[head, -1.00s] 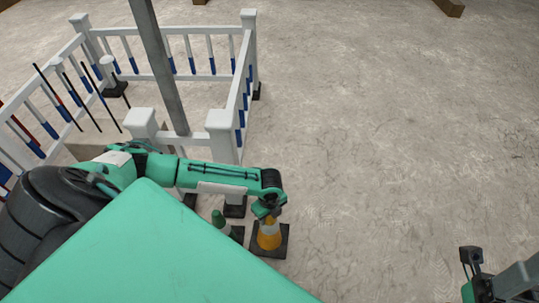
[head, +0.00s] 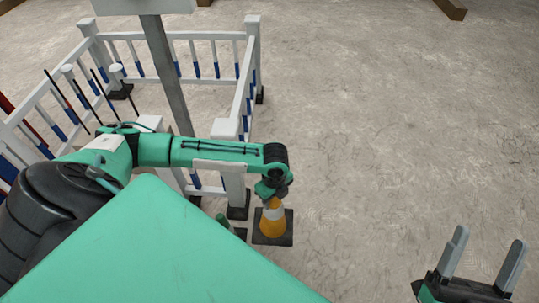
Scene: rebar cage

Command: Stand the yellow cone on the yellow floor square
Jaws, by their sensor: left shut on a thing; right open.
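The yellow cone (head: 272,224) has a white band and a dark square base, and it is upright in the head view, low and left of centre. My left gripper (head: 271,196) is shut on the top of the cone from above. I cannot tell whether the cone's base touches the floor. My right gripper (head: 486,254) is open and empty at the lower right, apart from the cone. The yellow floor square is not visible in this view.
A white fence with blue-banded posts (head: 240,95) encloses a corner at the left, with a grey post (head: 172,85) and dark upright bars inside. A green cone (head: 223,220) stands just left of the yellow cone, partly hidden. The floor (head: 400,130) to the right is clear.

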